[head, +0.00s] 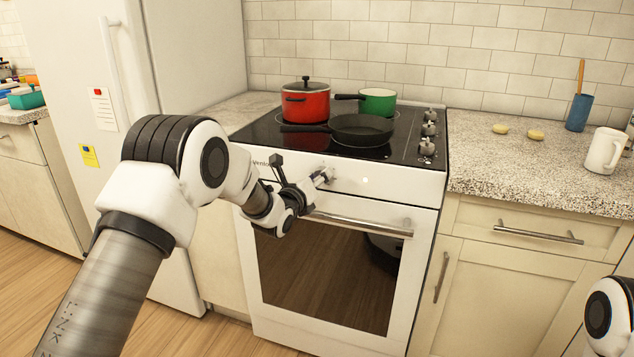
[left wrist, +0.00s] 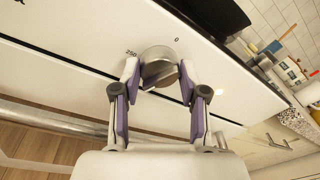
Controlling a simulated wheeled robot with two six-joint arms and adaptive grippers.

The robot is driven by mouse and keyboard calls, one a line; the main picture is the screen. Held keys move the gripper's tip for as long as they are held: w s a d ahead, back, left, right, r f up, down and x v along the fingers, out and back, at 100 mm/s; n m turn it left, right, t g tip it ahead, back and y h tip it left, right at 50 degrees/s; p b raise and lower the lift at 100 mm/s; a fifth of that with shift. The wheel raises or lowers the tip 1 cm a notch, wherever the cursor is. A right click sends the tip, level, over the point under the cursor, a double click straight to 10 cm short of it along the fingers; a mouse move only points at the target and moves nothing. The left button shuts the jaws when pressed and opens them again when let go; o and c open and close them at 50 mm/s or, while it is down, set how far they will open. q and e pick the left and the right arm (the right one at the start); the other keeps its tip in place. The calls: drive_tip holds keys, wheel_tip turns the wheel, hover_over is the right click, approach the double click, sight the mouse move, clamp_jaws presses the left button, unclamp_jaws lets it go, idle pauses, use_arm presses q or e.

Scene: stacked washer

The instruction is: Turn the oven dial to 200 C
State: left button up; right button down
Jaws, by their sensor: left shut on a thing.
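The white oven (head: 345,250) stands in the middle of the head view, with its dial on the front panel above the door handle. In the left wrist view the round silver dial (left wrist: 158,57) sits between my fingers, with the printed marks "250" and "0" beside it. My left gripper (head: 322,179) reaches the panel and is shut on the dial; it also shows in the left wrist view (left wrist: 159,74). The 200 mark is not visible, and I cannot tell the dial's setting. My right gripper is out of view; only part of my right arm shows.
A red pot (head: 305,104), a green pot (head: 378,103) and a black pan (head: 362,129) stand on the cooktop. Several knobs line its right side. The oven door handle (head: 358,224) runs just below my left gripper. A white mug (head: 603,151) stands on the right counter.

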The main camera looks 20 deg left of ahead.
use_arm(q)
drive_tip(key=shift+m, duration=0.5)
drive_tip(key=o, duration=1.1)
drive_tip(key=shift+o, duration=0.2)
drive_tip(key=s+a, duration=0.1)
drive_tip(key=s, duration=1.1)
drive_tip(key=shift+a+r, duration=0.3)
drive_tip(key=shift+r, duration=0.05)
drive_tip(key=shift+w, duration=0.1)
